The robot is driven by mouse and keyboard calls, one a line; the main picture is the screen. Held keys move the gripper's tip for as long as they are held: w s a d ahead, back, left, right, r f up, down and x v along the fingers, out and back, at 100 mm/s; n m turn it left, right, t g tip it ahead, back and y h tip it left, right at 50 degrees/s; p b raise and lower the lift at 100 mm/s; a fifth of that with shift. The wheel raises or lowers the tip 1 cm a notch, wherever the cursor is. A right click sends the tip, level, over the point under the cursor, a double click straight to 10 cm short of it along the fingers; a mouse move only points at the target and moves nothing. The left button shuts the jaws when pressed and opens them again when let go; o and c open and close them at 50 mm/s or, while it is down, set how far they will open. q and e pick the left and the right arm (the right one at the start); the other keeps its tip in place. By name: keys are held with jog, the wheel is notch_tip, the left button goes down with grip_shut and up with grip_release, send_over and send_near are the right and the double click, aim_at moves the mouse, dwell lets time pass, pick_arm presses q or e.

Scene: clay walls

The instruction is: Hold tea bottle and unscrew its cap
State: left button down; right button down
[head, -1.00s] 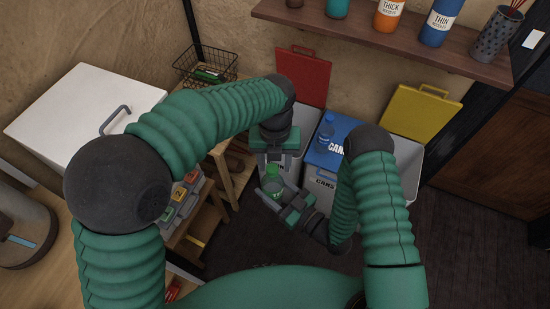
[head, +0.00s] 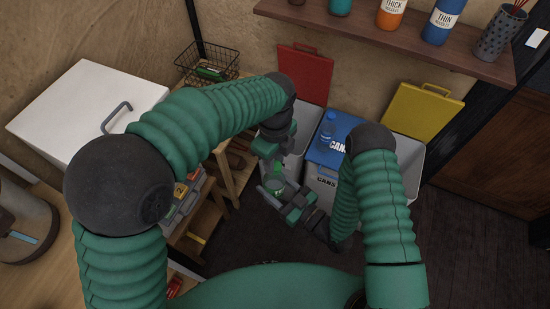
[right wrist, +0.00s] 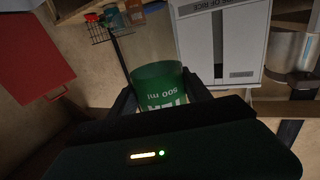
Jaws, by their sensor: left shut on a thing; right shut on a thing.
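The green tea bottle (head: 276,184) is held off the floor in front of the bins in the head view. My right gripper (head: 273,191) is shut around its body from below right. In the right wrist view the green bottle (right wrist: 160,84) sits between the two dark fingers, with "500 ml" on its label. My left gripper (head: 270,160) comes down from above and is shut at the bottle's top. The cap is hidden behind the left gripper.
Red (head: 304,73) and yellow (head: 424,110) lids stand open. A wooden stand (head: 207,218) is close on the left. The dark floor (head: 465,245) at right is clear.

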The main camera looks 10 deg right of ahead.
pick_arm(q)
jog(key=n, duration=0.5)
jog(key=shift+s+d+r+n, duration=0.1)
jog(key=shift+d+n, duration=0.15)
jog(key=shift+n, duration=0.15)
jog(key=n, duration=0.3)
jog(key=shift+a+n, duration=0.1)
jog(key=shift+n, duration=0.2)
jog(key=c, duration=1.4)
grip_release()
jog(key=shift+o, duration=1.4)
jog(key=shift+a, duration=0.15)
